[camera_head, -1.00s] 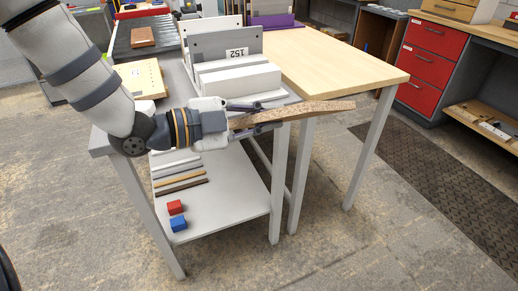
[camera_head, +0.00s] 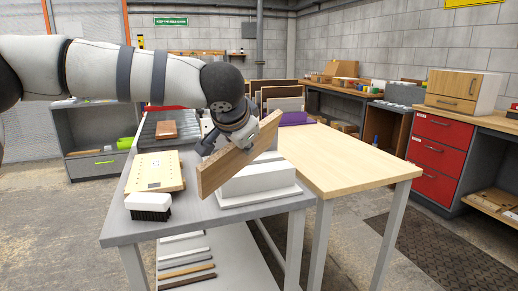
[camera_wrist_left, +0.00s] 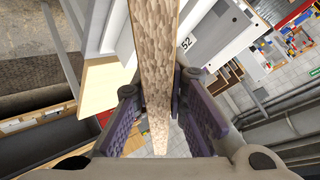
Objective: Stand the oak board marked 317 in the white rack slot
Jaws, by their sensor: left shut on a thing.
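My left gripper (camera_head: 226,138) is shut on a wooden board (camera_head: 232,160) and holds it in the air, tilted, with its near end lower on the left. No number shows on the board. In the head view the board is in front of the white rack (camera_head: 258,184) and hides part of it; they look apart. In the left wrist view the board's rough edge (camera_wrist_left: 155,55) runs between the two fingers (camera_wrist_left: 156,94). My right gripper is out of view.
A pale wooden table (camera_head: 350,162) adjoins the grey bench on the right, mostly clear. On the bench's left are a cream board (camera_head: 155,173) and a brush (camera_head: 149,206). A purple rack (camera_head: 296,118) stands behind. A brown block (camera_head: 165,129) lies on a tray.

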